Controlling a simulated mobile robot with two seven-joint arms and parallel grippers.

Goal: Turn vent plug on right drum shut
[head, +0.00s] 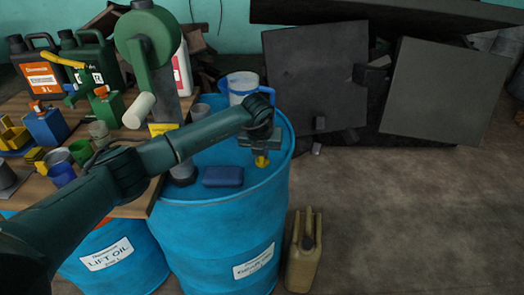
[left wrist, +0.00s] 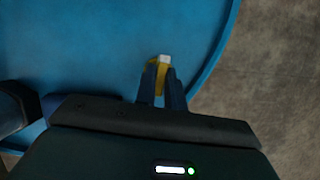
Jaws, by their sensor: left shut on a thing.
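The right drum (head: 210,230) is blue with a white label, and its lid also shows in the left wrist view (left wrist: 90,45). The yellow vent plug (head: 262,162) is near the right edge of the lid. In the left wrist view the plug (left wrist: 151,76) shows between and beside the fingertips, with a small white piece at its far end. My left gripper (left wrist: 161,80) points down over the lid and is shut on the plug; it also shows in the head view (head: 261,152). The fingers hide part of the plug, and its turn angle is unclear. My right gripper is not in view.
A blue block (head: 222,177) and a pale jug (head: 241,86) with a blue handle stand on the lid. A green crank pump (head: 150,55) rises at the left, by a cluttered bench (head: 135,205). Floor farther right is clear.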

